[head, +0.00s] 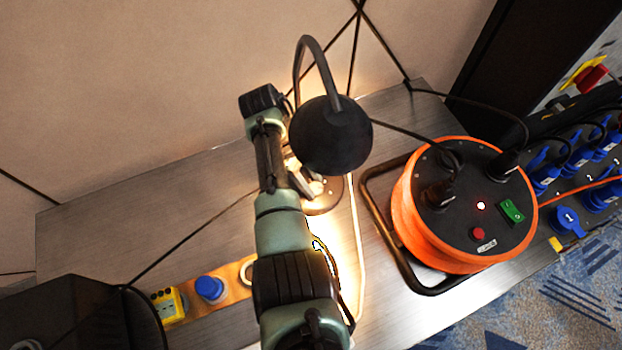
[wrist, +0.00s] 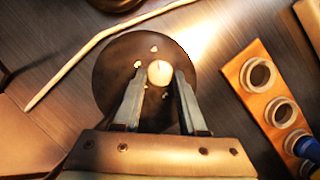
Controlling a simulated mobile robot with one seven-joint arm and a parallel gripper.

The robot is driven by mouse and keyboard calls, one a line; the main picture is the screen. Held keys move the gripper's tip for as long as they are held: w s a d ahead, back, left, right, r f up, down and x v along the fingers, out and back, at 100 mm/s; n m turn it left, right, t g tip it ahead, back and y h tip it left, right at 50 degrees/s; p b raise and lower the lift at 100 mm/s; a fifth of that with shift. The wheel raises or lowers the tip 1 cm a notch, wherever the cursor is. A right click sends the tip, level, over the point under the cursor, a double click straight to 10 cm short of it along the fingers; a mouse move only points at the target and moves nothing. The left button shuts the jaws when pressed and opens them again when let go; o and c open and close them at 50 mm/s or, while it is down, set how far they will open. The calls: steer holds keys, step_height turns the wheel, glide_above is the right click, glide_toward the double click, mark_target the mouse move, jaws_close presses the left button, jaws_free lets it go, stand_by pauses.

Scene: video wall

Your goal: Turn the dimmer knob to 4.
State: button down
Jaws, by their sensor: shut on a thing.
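The desk lamp has a round dark base (head: 326,200) under its black ball-shaped shade (head: 330,140). In the wrist view the base (wrist: 112,62) is a brown disc with a small round cream dimmer knob (wrist: 159,72) on it. Several pale marks surround the knob; I cannot read their numbers or see a pointer. My gripper (wrist: 159,84) reaches over the base with one finger on each side of the knob, shut on it. In the head view my gripper (head: 308,184) is beside the shade, and the knob is hidden there.
The lamp's shade and curved neck (head: 306,55) stand close to my wrist. An orange cable reel (head: 408,222) is on the right. An orange strip (head: 232,284) with a blue cap (head: 209,288) and a yellow box (head: 168,305) lies front left. A pale cable (head: 358,250) crosses the table.

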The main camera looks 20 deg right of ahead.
steer(key=shift+c, duration=2.3)
jaws_free()
steer(key=v, duration=1.3)
